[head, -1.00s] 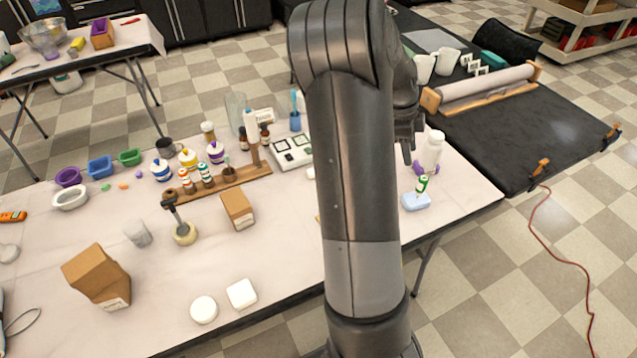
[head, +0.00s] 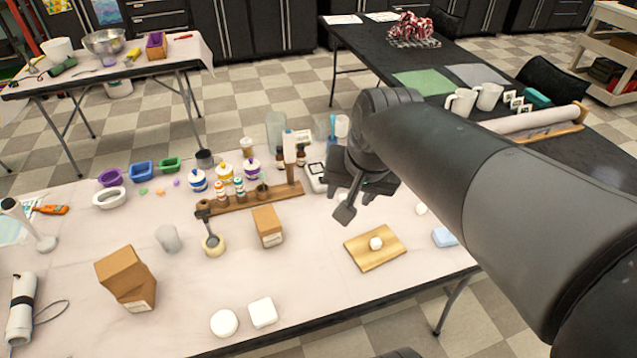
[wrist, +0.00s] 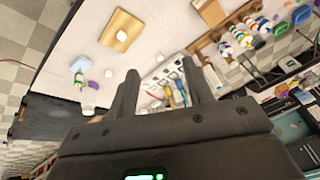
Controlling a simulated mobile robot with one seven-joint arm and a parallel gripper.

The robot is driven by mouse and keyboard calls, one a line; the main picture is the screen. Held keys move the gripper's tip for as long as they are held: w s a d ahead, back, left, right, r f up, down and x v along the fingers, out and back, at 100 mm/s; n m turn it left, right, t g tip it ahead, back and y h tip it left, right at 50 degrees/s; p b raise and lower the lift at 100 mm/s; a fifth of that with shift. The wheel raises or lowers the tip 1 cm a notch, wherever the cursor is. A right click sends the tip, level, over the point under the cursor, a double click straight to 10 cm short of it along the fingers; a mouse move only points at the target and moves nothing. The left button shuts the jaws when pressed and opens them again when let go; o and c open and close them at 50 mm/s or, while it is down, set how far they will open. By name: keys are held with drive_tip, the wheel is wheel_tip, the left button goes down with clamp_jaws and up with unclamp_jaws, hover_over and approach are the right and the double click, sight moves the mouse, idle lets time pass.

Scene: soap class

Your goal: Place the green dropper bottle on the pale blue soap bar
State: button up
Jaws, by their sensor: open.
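The pale blue soap bar (head: 444,236) lies near the right end of the white table, partly cut off by my arm. It also shows at the upper left in the wrist view (wrist: 78,64). My gripper (head: 346,208) is above the table, left of and behind the bar. In the wrist view the gripper (wrist: 160,82) has its fingers apart, with nothing held between them.
A wooden board (head: 361,252) with a small white block (head: 376,243) lies left of the soap bar. A white bottle (wrist: 88,100) stands near the bar. A wooden rack (head: 250,199) with small bottles and brown boxes (head: 268,225) stand further left.

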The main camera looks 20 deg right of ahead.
drive_tip(key=s+a+n+t, duration=0.1)
drive_tip(key=s+a+n, duration=0.3)
drive_tip(key=s+n, duration=0.1)
drive_tip(key=shift+a+r, duration=0.2)
drive_tip(key=shift+a, duration=0.05)
